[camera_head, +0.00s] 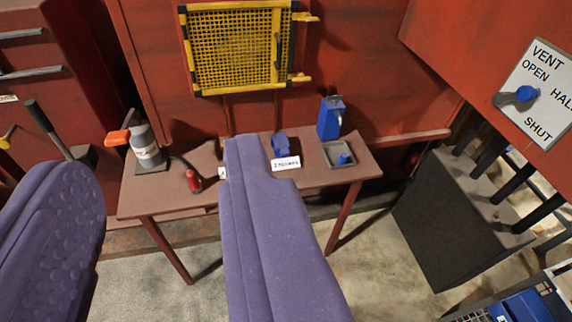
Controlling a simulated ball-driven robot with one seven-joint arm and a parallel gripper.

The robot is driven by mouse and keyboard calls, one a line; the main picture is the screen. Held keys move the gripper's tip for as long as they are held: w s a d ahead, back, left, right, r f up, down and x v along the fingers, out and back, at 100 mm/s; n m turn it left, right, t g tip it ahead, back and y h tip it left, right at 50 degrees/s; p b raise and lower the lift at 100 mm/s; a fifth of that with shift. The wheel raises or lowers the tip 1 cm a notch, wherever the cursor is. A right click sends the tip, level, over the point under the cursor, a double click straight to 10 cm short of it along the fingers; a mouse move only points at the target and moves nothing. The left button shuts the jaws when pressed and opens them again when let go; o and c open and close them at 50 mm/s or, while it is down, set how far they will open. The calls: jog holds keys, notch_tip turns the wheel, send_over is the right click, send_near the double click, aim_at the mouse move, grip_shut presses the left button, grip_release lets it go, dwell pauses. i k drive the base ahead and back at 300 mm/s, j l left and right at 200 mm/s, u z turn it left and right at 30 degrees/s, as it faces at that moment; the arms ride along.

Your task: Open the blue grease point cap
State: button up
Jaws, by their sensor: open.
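My gripper (158,165) shows as two purple fingers, wide apart and with nothing between them. The right finger reaches up in front of the brown table (150,203) and hides part of its top. A small blue piece (281,144) stands on the table behind a white label (286,163), just right of that fingertip. Another small blue piece (345,158) sits in a shallow grey tray (331,148) further right. I cannot tell which of them is the grease point cap. The label's text is too small to read surely.
A blue can-like box (330,117) stands at the table's back right. A grey canister (147,147) with an orange lever and a small red object (193,181) stand at left. A yellow mesh guard (235,48) is on the red wall. A vent plate (538,92) is at upper right.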

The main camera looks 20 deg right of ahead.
aim_at(281, 143)
jog(key=i+l, duration=0.95)
jog(key=l, duration=0.1)
